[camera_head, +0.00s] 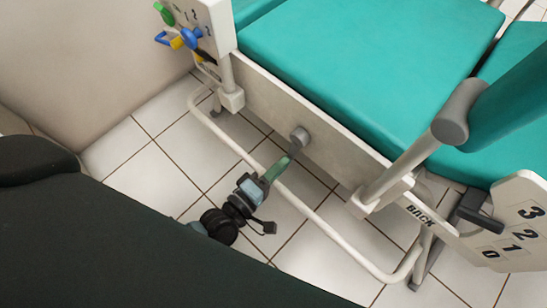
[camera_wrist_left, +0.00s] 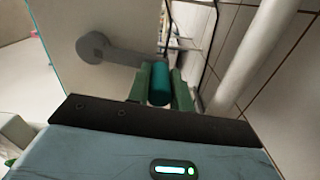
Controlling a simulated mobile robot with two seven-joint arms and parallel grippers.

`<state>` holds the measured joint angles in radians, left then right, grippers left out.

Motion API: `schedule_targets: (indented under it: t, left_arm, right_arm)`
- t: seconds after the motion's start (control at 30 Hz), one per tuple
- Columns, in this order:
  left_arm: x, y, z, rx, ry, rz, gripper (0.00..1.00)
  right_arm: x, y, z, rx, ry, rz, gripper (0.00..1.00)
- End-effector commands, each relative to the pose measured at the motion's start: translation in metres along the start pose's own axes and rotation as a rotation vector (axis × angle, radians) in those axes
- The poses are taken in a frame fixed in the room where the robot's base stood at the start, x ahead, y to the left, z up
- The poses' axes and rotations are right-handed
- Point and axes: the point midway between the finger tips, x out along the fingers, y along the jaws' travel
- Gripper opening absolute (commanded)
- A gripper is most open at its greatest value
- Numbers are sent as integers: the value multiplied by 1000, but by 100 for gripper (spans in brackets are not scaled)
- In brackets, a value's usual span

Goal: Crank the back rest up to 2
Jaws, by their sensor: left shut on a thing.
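The crank (camera_head: 299,136) sits on the pale side panel of the chair frame in the head view. In the left wrist view its grey arm (camera_wrist_left: 120,53) runs right from a round hub to a teal handle (camera_wrist_left: 160,88). My left gripper (camera_head: 274,169) is shut on this handle, with a green finger on each side of it (camera_wrist_left: 161,86). The teal back rest cushion (camera_head: 500,120) is at the right. The scale plate marked BACK (camera_head: 520,222) shows 3, 2, 1, 0. Its dark pointer (camera_head: 478,212) ends near the low numbers; the exact reading is unclear. My right gripper is out of view.
A white tubular rail (camera_head: 330,222) runs low along the chair, close to my left gripper. Bare tiled floor (camera_head: 150,165) lies left of the rail.

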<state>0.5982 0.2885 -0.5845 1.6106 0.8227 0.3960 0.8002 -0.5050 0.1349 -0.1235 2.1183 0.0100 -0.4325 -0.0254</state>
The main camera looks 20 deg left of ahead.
Motion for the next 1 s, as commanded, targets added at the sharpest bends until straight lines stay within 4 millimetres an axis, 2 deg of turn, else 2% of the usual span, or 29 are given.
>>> schedule_targets:
  t: [0.23, 0.77, 0.8, 0.93, 1.0]
  left_arm:
    - [-1, -1, 10, 2, -3, -3, 0]
    - [-1, 0, 11, 5, -3, -2, 0]
    - [-1, 0, 11, 5, -3, -2, 25]
    - [-1, 0, 11, 4, -2, -1, 42]
    - [-1, 0, 10, 4, -2, -1, 43]
  right_arm:
    - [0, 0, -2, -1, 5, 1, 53]
    - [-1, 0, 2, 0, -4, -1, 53]
    - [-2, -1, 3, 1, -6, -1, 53]
    - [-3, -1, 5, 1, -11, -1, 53]
    - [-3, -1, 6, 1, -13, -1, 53]
